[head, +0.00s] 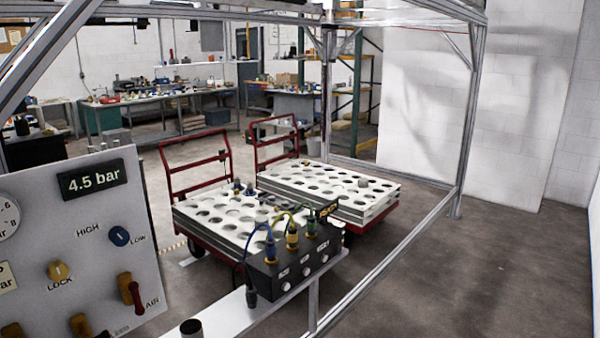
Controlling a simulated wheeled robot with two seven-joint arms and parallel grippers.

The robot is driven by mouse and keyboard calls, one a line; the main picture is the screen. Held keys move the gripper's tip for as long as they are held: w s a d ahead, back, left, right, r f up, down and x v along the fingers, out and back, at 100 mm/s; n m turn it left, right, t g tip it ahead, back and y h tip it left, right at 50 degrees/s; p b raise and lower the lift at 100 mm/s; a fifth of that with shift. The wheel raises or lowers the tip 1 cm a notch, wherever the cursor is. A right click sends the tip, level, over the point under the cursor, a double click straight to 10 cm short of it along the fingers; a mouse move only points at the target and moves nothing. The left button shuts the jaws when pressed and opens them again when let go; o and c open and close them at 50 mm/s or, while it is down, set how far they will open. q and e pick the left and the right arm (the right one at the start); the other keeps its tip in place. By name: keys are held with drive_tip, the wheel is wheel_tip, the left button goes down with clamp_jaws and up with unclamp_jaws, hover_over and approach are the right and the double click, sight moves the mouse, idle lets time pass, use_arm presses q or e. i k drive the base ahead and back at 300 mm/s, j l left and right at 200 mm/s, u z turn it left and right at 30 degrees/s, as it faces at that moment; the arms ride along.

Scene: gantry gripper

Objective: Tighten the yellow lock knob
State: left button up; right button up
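The yellow lock knob (57,271) is on the pale control panel (105,215) at the left of the head view, just above the word LOCK. A light mark shows on its face. How tight it is cannot be seen. Neither my left nor my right gripper is in view, and nothing touches the knob.
Two red carts with white perforated trays (330,187) stand beyond. Right floor is clear.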

sight(58, 271)
drive_tip(key=u, duration=1.35)
